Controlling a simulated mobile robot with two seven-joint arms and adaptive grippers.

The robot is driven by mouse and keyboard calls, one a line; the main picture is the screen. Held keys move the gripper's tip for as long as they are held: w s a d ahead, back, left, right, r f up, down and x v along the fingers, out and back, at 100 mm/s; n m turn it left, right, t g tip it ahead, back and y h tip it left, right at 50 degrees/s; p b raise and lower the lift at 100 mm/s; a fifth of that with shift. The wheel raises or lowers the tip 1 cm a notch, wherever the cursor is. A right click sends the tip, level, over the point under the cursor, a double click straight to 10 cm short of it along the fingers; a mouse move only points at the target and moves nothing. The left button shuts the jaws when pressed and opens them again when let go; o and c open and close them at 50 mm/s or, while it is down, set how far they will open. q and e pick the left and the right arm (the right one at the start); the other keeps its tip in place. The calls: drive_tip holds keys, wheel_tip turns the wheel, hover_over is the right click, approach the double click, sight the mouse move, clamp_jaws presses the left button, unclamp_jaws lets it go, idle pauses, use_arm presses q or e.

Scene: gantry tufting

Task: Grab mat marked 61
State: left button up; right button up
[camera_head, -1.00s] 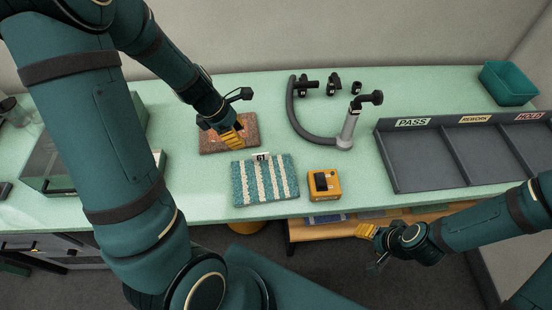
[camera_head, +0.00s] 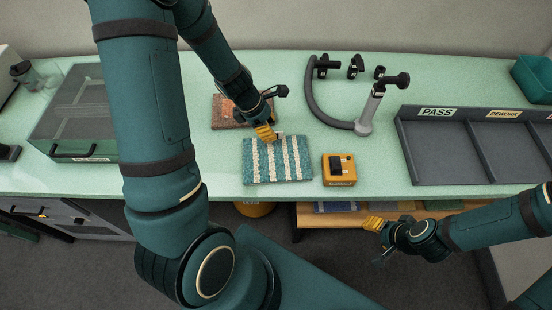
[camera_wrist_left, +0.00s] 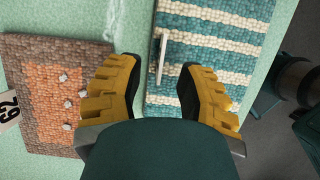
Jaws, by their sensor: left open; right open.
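The mat marked 61 (camera_head: 278,162) is teal with cream stripes and lies flat on the green bench; it also shows in the left wrist view (camera_wrist_left: 205,52). Its 61 tag reads in the earlier head frame; now it is seen edge-on in the left wrist view (camera_wrist_left: 161,58). My left gripper (camera_head: 268,135) is open just above the mat's back edge; in the left wrist view its yellow fingers (camera_wrist_left: 160,88) are spread either side of that edge, and contact cannot be told. My right gripper (camera_head: 374,228) is open and empty in front of the bench.
A brown and orange mat (camera_head: 232,110) tagged 62 lies behind. A yellow device (camera_head: 339,170) sits right of the striped mat. A grey hose tool (camera_head: 366,118), divided PASS and REWORK tray (camera_head: 455,182) and teal bin (camera_head: 533,80) stand further right.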

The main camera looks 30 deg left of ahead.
sight(276, 156)
use_arm(q)
drive_tip(key=b+x, duration=0.1)
drive_tip(key=x, duration=0.3)
drive_tip(key=shift+r, duration=0.1)
drive_tip(key=shift+s, duration=0.1)
clamp_jaws()
